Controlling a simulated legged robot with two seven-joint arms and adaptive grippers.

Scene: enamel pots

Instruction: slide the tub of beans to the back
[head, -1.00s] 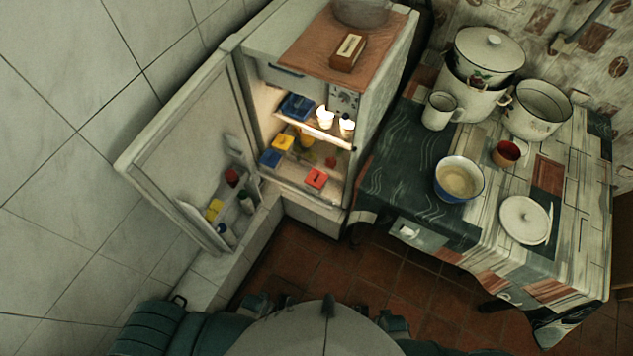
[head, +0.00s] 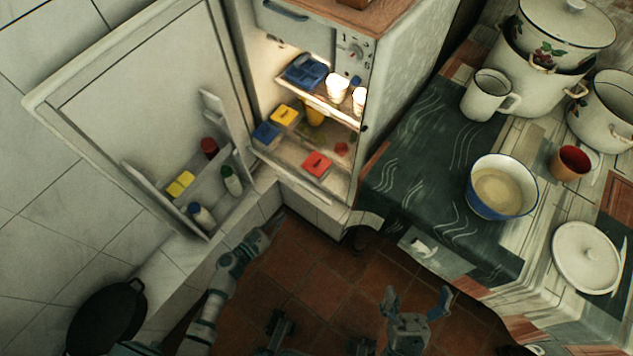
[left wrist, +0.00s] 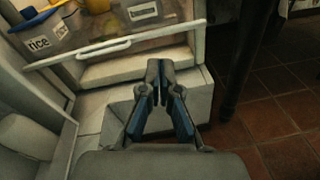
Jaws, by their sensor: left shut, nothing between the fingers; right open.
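Several lidded tubs stand on the lower shelf of the open fridge. One has a red lid (head: 317,163) near the front right, one a yellow lid (head: 285,115) further back, one a blue lid (head: 266,133) at the left. In the left wrist view the blue-lidded tub's label reads "rice" (left wrist: 39,43); the label on a tub further right (left wrist: 143,9) is too small to read, so I cannot tell which holds beans. My left gripper (head: 272,228) is shut and empty, below and in front of the fridge. My right gripper (head: 418,298) is open and empty over the floor.
The fridge door (head: 150,100) stands open at the left, with bottles on its shelf. A cloth-covered table (head: 430,180) with enamel pots and a bowl (head: 502,187) stands at the right. A black pan (head: 108,315) is at lower left. The tiled floor between is clear.

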